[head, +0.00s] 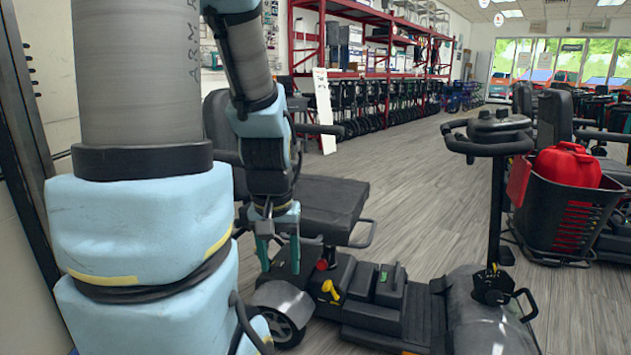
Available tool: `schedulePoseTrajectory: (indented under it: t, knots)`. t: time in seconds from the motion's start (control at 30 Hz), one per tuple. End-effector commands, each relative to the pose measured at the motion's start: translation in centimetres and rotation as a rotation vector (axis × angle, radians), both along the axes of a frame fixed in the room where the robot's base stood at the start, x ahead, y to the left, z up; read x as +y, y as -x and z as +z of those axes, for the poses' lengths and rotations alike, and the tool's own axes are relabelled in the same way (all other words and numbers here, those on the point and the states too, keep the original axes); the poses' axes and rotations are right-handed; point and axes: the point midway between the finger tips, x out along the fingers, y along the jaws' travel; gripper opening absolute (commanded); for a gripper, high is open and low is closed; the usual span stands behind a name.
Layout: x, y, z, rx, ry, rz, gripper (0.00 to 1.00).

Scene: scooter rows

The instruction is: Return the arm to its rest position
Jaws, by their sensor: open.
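My arm fills the left of the head view, with its light blue and grey links close to the camera. My gripper (279,252) hangs at the end of the arm, pointing down. Its two green fingers are apart, and I see nothing between them. It is in front of the black seat (325,205) of a mobility scooter and above its rear part. The near links of my arm hide what lies behind them on the left.
The scooter's tiller (497,150) stands at right. Another scooter's black basket (567,212) holds a red can (568,165). A wall stands close at left.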

Motion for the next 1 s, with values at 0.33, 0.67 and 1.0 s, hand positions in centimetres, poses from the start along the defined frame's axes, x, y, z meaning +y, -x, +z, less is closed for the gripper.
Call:
schedulePoseTrajectory:
  t: [0.33,0.67,1.0]
  knots:
    - [0.0,0.0,12.7,0.000,0.000,0.000,0.58]
    - [0.0,0.0,22.0,0.001,0.000,0.000,0.58]
    - [0.0,0.0,24.7,0.001,0.000,0.000,0.58]
